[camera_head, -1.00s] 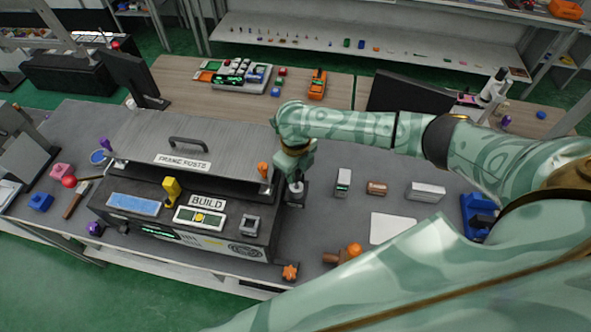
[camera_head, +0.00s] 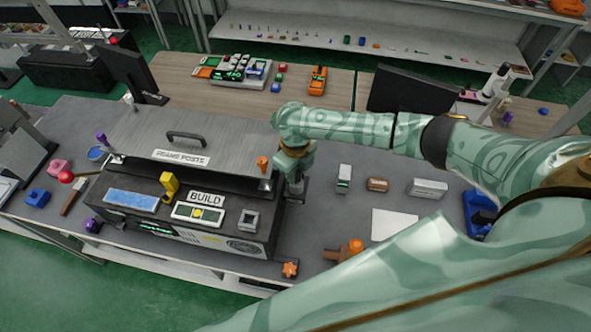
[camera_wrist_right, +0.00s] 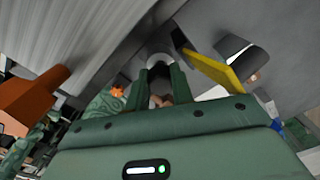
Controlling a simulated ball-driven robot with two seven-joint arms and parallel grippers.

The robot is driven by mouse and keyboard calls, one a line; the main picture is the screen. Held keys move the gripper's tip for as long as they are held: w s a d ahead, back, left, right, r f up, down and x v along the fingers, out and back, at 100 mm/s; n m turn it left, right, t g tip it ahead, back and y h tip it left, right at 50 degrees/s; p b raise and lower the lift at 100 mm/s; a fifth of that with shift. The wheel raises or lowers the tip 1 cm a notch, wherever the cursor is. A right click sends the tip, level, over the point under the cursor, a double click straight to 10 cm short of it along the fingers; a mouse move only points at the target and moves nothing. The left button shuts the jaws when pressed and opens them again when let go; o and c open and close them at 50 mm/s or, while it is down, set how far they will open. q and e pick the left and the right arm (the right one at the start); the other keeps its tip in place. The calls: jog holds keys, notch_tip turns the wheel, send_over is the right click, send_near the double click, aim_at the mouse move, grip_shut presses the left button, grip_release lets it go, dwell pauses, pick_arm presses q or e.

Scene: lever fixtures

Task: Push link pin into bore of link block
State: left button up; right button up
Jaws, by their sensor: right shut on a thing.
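My right gripper (camera_head: 296,186) points down just right of the dark fixture with the grey lid. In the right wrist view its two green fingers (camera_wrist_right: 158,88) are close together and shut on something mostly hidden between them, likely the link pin. A pale round part (camera_wrist_right: 160,60) shows just beyond the fingertips. A dark block (camera_head: 302,196), possibly the link block, stands beneath and beside the gripper. Its bore is hidden, so I cannot tell whether the pin is in it. My left gripper is not in view.
The lidded fixture (camera_head: 150,137) with a "BUILD" panel stands directly left of the gripper, with an orange knob (camera_head: 262,163) near it. A yellow plate (camera_wrist_right: 213,68) shows close in the wrist view.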

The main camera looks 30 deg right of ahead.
jog(key=shift+f, duration=0.2)
jog(key=o, duration=1)
jog(key=shift+r, duration=0.1)
jog(key=shift+o, duration=0.2)
notch_tip(320, 180, up, 16)
jog(key=p, duration=0.2)
jog(key=shift+r, duration=0.15)
jog(key=shift+s, duration=0.1)
